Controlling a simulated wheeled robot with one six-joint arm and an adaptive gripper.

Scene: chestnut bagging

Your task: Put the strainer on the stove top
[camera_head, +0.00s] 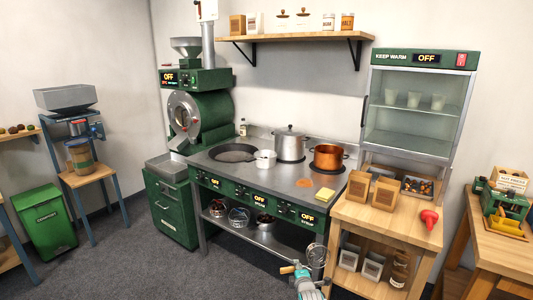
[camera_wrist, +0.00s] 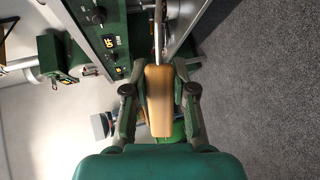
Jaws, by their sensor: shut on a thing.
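The strainer (camera_head: 317,254) shows in the head view at the bottom centre, its round mesh end in front of the stove's lower right part. My gripper (camera_head: 299,269) is shut on its wooden handle. In the wrist view the strainer's wooden handle (camera_wrist: 158,92) sits between both fingers of my gripper (camera_wrist: 159,90), with a metal rod running up from it; the mesh end is out of that view. The stove top (camera_head: 284,182) is a grey metal surface, apart from the strainer and above it in the head view.
The front middle of the stove top is clear. A wooden table (camera_head: 385,222) stands to the right.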

